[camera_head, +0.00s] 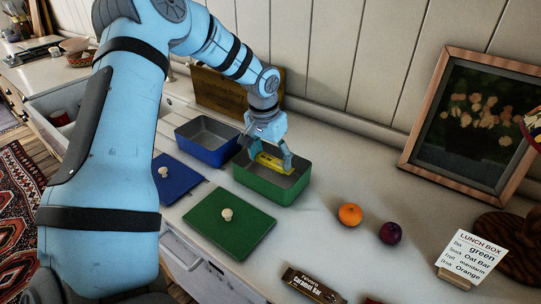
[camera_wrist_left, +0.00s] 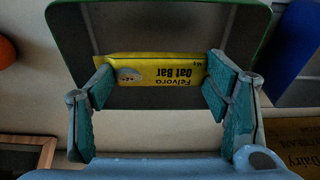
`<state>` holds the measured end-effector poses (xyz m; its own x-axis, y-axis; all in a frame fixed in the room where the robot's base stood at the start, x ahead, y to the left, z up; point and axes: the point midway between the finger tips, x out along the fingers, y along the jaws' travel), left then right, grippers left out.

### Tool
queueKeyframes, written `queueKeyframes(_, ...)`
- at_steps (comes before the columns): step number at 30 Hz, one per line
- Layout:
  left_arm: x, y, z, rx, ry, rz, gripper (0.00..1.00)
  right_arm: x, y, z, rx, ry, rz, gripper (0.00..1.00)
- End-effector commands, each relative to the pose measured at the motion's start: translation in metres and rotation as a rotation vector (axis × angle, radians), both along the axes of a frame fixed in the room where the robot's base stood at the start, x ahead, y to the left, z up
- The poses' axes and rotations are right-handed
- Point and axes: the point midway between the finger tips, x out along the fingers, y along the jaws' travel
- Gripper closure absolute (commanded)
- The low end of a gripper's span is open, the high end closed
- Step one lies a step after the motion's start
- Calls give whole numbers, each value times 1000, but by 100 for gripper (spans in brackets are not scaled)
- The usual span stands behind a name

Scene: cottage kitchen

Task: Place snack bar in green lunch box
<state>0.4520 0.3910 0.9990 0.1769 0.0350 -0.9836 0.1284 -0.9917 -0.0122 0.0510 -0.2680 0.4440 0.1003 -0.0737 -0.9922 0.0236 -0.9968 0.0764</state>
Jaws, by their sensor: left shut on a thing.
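My left gripper (camera_head: 270,158) is shut on the yellow snack bar (camera_head: 274,164), holding it at the opening of the green lunch box (camera_head: 262,187). In the left wrist view, the bar (camera_wrist_left: 152,69) reads "Feivora Oat Bar", upside down, and lies between the two teal fingers (camera_wrist_left: 157,82). The green box wall (camera_wrist_left: 62,38) frames it there. I cannot tell whether the bar touches the box floor. The green lid (camera_head: 232,232) with a pale knob lies flat in front of the box. My right gripper is not in view.
A blue box (camera_head: 207,153) and its blue lid (camera_head: 176,180) are to the left. An orange (camera_head: 350,214), a plum (camera_head: 390,232) and a Caramel Bar (camera_head: 313,287) lie to the right. A note card (camera_head: 475,254) says green, Oat Bar, Orange. A framed picture (camera_head: 470,130) leans behind.

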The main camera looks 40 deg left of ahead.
Motion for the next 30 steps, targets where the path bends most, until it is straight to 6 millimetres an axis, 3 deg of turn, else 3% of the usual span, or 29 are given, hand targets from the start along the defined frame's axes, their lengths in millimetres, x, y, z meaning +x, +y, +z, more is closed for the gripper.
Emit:
queueKeyframes(1, 0, 0, 1, 0, 0, 0, 27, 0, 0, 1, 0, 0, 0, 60)
queueKeyframes(4, 0, 0, 1, 0, 0, 0, 11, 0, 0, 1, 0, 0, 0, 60)
queueKeyframes(14, 0, 0, 2, 0, 0, 0, 10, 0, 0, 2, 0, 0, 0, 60)
queueKeyframes(17, 0, 0, 10, 0, 0, 0, 10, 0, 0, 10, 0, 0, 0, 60)
queueKeyframes(20, 0, 0, 28, 0, -6, 0, 10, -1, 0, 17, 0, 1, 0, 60)
queueKeyframes(25, -10, -2, 77, 1, -5, 0, 10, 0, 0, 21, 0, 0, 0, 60)
queueKeyframes(30, -18, -4, 122, 0, -2, 0, 10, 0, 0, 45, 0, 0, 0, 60)
